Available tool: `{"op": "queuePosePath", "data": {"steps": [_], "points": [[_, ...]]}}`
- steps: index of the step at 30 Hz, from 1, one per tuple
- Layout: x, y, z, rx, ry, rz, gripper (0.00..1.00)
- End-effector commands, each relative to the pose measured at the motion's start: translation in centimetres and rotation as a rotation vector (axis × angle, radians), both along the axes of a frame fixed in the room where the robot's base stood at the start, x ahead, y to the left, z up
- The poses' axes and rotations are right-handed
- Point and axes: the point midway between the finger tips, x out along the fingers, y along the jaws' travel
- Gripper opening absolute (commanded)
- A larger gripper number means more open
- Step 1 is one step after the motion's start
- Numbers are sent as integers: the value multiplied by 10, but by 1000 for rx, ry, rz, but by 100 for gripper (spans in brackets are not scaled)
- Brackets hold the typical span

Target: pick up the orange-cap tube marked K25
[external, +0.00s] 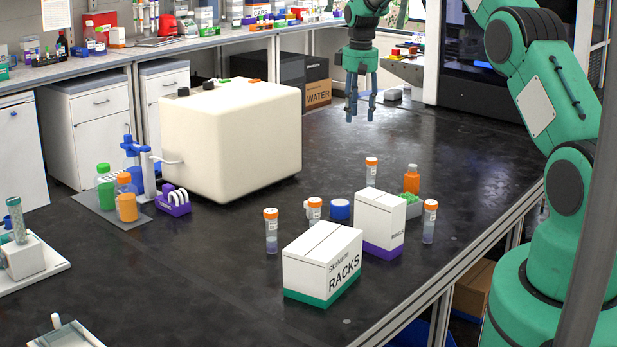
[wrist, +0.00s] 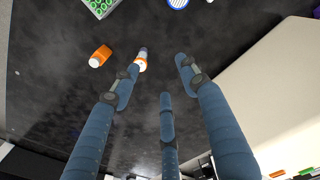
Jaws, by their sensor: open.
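Several clear tubes with orange caps stand on the black bench in the external view: a front-left tube (external: 271,232), one partly hidden behind a white box (external: 314,211), a rear tube (external: 371,172) and a right tube (external: 430,222). Their small labels are unreadable, so I cannot tell which is K25. My gripper (external: 360,110) is open and empty, pointing down above the bench beyond the rear tube. In the wrist view my gripper's blue fingers (wrist: 158,80) are spread, and one orange-cap tube (wrist: 141,62) shows beside the left fingertip, partly covered by it.
A white box marked RACKS (external: 322,262) and a purple-based box (external: 380,222) stand among the tubes. An orange bottle (external: 411,180) stands near the rear tube, with blue tape (external: 340,210) nearby. A large cream machine (external: 231,138) stands left. The bench's right middle is clear.

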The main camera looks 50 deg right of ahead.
Motion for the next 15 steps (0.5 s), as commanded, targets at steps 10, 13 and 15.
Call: {"op": "queuePosePath", "data": {"steps": [10,13,15], "points": [[0,-58,-79,22,38,-15,45],[-1,-64,-89,25,43,-17,45],[-1,-67,-94,26,44,-17,45]]}}
